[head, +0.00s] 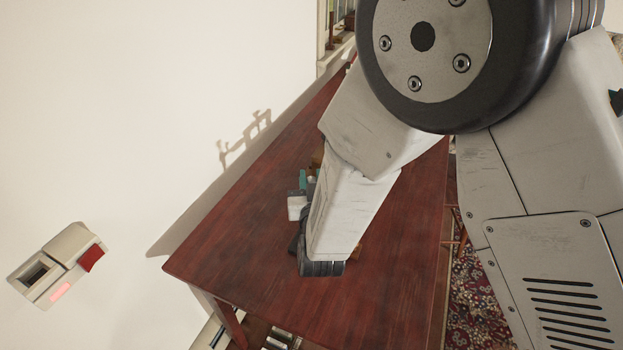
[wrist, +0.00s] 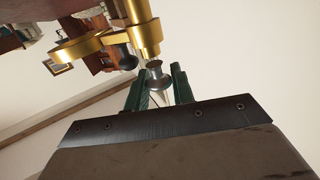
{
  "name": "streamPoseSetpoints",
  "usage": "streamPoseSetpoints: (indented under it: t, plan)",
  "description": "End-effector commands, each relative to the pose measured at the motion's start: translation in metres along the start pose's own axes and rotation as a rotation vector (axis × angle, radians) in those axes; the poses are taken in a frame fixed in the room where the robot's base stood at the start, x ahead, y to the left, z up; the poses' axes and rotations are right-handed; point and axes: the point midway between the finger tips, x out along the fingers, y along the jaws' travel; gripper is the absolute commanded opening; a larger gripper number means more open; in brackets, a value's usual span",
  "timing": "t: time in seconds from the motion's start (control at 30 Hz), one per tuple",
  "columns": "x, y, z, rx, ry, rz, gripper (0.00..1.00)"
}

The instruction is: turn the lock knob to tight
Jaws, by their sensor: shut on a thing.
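A grey metal knob with a rounded, flared head (wrist: 157,82) sits at the end of a brass cylinder (wrist: 145,32) in the wrist view. My gripper (wrist: 159,88) has its two dark green fingers on either side of this knob and is shut on it. No tight marking is legible, so I cannot tell how far the knob is turned. In the head view my own arm hides the knob and most of the gripper.
A brass fitting (wrist: 82,48) and a second, dark knob (wrist: 123,58) are close left of the held knob. The dark red table (head: 235,235) has bare wood around my arm. A pale box with a red part (head: 52,262) is at the left wall.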

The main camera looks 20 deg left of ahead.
Motion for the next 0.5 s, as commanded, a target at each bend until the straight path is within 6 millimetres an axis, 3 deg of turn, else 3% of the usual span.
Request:
streamPoseSetpoints:
  t: [0.5]
  plan:
    - [0.0007, -0.0005, 0.0004, 0.002, 0.0, 0.471, 0.02]
